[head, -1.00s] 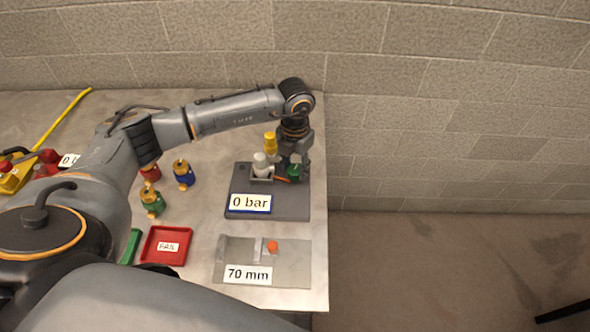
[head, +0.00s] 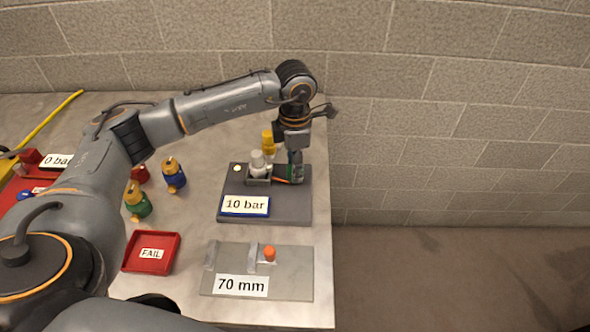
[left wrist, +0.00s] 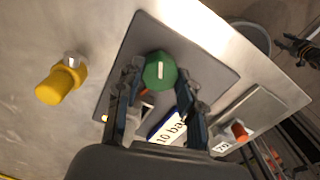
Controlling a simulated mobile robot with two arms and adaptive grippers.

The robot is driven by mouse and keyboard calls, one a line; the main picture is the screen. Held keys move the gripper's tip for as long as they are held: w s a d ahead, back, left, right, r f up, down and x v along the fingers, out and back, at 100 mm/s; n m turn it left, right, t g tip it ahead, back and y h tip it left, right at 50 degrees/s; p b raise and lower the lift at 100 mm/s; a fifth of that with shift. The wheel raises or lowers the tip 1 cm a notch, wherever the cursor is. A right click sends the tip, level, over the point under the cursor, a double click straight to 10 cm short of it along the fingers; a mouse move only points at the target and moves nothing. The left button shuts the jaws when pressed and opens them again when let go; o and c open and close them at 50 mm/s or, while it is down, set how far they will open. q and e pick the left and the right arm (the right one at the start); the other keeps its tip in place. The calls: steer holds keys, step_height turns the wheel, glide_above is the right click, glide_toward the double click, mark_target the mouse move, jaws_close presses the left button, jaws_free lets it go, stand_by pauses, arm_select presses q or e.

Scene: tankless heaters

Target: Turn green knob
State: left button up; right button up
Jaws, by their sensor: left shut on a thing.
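The green knob (left wrist: 160,70) sits on the dark grey test plate (left wrist: 215,70) and has a white mark on top. My left gripper (left wrist: 155,85) is shut on it, with one finger on each side. In the head view the left gripper (head: 296,178) points down at the plate's right side and hides most of the knob. The plate's display (head: 245,205) reads 10 bar. A grey-white fitting (head: 257,162) stands in a holder left of the gripper. A small light (head: 237,168) glows at the plate's back left corner.
A yellow fitting (head: 268,141) stands behind the plate. A 70 mm gauge plate (head: 290,285) and a red FAIL tray (head: 135,262) lie in front. Blue (head: 174,178) and green (head: 138,206) fittings stand left. A dark gripper-like part (left wrist: 305,50) shows far off in the wrist view.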

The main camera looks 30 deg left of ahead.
arm_select(q)
steer(key=shift+m, duration=0.3)
stand_by(0.4)
steer(key=o, duration=1.2)
step_height(320, 180, up, 12)
steer(key=shift+r, duration=0.1)
